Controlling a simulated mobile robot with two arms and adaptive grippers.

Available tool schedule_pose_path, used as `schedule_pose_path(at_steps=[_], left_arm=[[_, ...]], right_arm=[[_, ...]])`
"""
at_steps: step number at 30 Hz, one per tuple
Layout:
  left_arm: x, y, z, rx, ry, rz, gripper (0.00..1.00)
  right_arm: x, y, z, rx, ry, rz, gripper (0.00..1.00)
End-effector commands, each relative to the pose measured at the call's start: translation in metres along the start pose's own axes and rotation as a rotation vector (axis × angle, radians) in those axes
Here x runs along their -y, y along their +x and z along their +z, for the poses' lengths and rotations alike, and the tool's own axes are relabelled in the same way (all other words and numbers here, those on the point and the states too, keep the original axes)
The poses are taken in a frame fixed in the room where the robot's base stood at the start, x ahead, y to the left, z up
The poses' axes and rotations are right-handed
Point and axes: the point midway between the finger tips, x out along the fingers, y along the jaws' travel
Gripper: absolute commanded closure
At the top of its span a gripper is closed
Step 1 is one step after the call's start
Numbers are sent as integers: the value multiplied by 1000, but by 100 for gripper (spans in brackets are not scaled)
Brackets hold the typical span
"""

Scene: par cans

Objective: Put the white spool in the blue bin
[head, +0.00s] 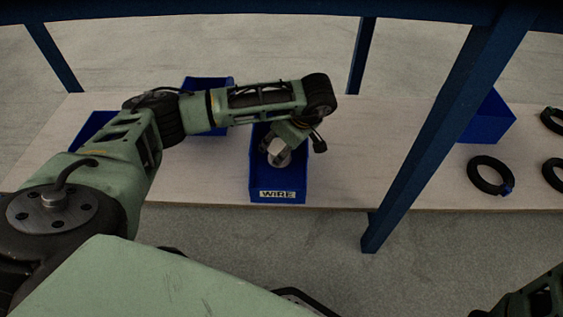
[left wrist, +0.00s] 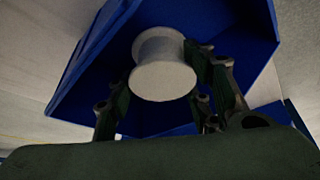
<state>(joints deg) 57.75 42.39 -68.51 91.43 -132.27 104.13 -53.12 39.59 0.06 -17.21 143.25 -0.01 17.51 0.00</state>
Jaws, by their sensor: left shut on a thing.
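The white spool (left wrist: 163,72) is between the fingers of my left gripper (left wrist: 165,95) in the left wrist view, with the blue bin around it. In the head view the spool (head: 279,153) shows as a pale shape under my left gripper (head: 284,142), inside the outline of the blue bin (head: 277,187) labelled WIRE. The gripper is shut on the spool. The bin's walls (left wrist: 245,70) show around the spool in the left wrist view. I cannot tell whether the spool touches the bin floor.
Other blue bins stand on the pale shelf at the left (head: 92,128), behind my arm (head: 208,84), and at the right (head: 487,120). Several black rings, one of them here (head: 489,176), lie at the right. A dark blue post (head: 430,125) slants beside the WIRE bin's right side.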

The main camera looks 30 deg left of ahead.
Motion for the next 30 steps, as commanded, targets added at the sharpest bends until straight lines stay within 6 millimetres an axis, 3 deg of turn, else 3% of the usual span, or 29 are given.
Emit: schedule_pose_path(at_steps=[12,22,23,30], left_arm=[[0,46,20,-1,-1,-1,84],[0,46,20,-1,0,0,84],[0,46,20,-1,0,0,52],[0,46,20,-1,0,0,33]], right_arm=[[7,-31,-12,-4,-1,-2,100],[7,-29,-12,-4,-1,-2,100],[7,-29,-12,-4,-1,-2,100],[7,-29,-12,-5,-1,-2,100]])
